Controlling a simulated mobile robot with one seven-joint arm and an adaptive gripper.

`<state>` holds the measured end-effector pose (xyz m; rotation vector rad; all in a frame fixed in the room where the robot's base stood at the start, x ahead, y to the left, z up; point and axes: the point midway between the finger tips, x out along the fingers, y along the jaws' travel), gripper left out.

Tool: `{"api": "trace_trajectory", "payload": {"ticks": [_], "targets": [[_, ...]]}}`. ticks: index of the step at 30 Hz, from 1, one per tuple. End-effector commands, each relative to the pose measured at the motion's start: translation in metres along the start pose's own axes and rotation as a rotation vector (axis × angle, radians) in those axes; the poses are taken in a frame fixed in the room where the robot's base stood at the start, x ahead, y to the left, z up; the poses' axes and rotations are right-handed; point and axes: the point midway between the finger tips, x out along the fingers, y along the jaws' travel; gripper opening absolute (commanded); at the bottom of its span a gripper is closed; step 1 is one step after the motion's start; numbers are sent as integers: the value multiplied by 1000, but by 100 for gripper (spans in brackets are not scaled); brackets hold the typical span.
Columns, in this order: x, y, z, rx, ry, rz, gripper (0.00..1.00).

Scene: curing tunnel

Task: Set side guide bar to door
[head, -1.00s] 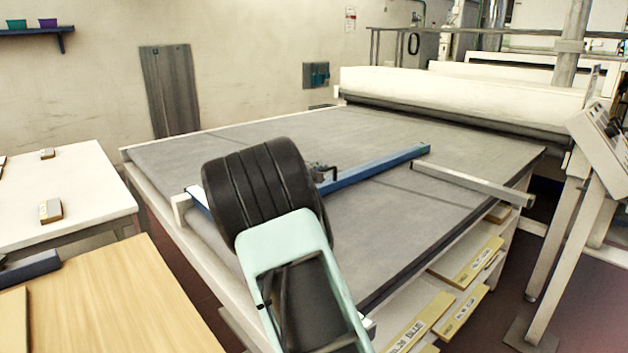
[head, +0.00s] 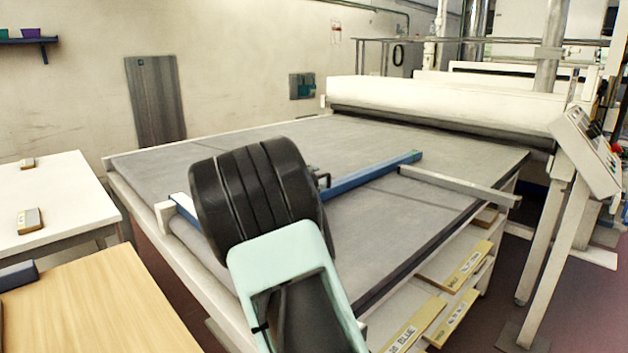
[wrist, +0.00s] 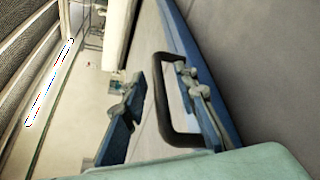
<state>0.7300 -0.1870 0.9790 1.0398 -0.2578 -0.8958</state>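The side guide bar is a long blue bar (head: 372,173) lying across the grey belt table. Its black loop handle (wrist: 162,108) stands between my gripper's two fingers in the wrist view. My gripper (wrist: 160,72) is open, one blue finger with a grey knuckle on each side of the handle, with a gap at the left finger. Whether the right finger touches the handle I cannot tell. The blue bar (wrist: 174,22) runs behind the right finger. In the head view my black and pale green wrist hides most of the gripper and the bar's middle. No door is clearly identifiable.
A white roller hood (head: 440,100) spans the belt's far end. A pale crossbar (head: 458,186) extends over the belt's right edge. A control panel (head: 588,150) stands at right. White (head: 50,200) and wooden (head: 100,305) tables stand close at left. Labelled boards (head: 465,265) lie under the belt.

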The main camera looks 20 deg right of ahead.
Motion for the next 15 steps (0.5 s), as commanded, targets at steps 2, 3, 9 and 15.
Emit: {"api": "trace_trajectory", "payload": {"ticks": [2, 3, 9, 15], "targets": [[-1, 0, 0, 0, 1, 0, 27], [-2, 0, 0, 0, 1, 1, 27], [-28, 1, -1, 1, 4, 2, 27], [-72, 1, -1, 0, 5, 2, 27]]}}
